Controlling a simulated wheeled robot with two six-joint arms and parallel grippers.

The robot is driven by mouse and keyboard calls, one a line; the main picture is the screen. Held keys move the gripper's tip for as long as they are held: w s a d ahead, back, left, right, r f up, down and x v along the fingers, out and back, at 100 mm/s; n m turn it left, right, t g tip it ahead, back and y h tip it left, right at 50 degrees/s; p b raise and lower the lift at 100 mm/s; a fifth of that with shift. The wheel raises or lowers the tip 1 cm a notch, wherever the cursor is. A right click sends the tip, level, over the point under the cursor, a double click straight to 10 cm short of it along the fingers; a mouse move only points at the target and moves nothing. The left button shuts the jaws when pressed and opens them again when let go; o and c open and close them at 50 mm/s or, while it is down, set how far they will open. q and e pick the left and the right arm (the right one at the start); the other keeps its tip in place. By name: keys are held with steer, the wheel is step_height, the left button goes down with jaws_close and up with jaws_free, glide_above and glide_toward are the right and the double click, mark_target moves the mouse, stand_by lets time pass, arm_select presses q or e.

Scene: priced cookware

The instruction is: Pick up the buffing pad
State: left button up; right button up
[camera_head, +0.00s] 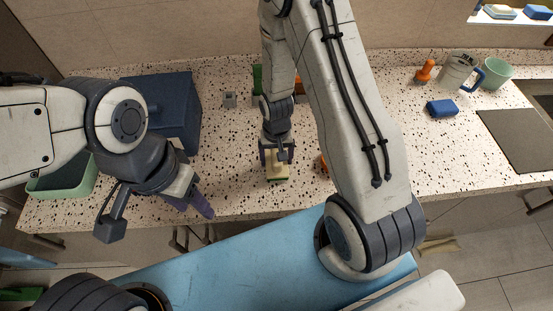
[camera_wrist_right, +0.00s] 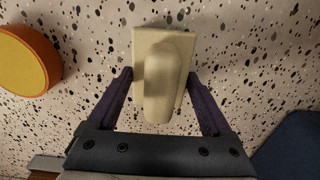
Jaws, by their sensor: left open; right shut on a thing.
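The buffing pad (camera_head: 278,174) is a cream block with a raised rounded grip, near the front middle of the speckled counter. It also shows in the right wrist view (camera_wrist_right: 158,85). My right gripper (camera_head: 277,155) points down over it and is shut on it, with one dark finger on each side. The right wrist view shows the same gripper (camera_wrist_right: 160,80) around the pad's grip and body. I cannot tell whether the pad is clear of the counter. My left gripper (camera_head: 155,218) is open and empty over the counter's front edge at the left.
An orange round thing (camera_wrist_right: 25,58) stands close left of the pad in the wrist view. A dark blue box (camera_head: 175,100) and a green bin (camera_head: 65,183) stand at the left. A blue sponge (camera_head: 442,108), a mug (camera_head: 456,74) and a green cup (camera_head: 496,74) are at the right.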

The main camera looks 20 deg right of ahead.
steer(key=r, duration=0.1)
steer(key=r+b, duration=0.1)
steer(key=r, duration=0.2)
steer(key=shift+s+d, duration=0.25)
steer(key=shift+d, duration=0.05)
steer(key=s+d+r+b, duration=0.3)
steer(key=s+d+r, duration=0.3)
steer(key=s, duration=0.2)
steer(key=shift+s+d+r+b, duration=0.3)
steer(key=shift+d+r+b, duration=0.05)
steer(key=shift+d+b, duration=0.05)
steer(key=o, duration=0.8)
steer(key=c, duration=0.6)
steer(key=shift+o, duration=0.2)
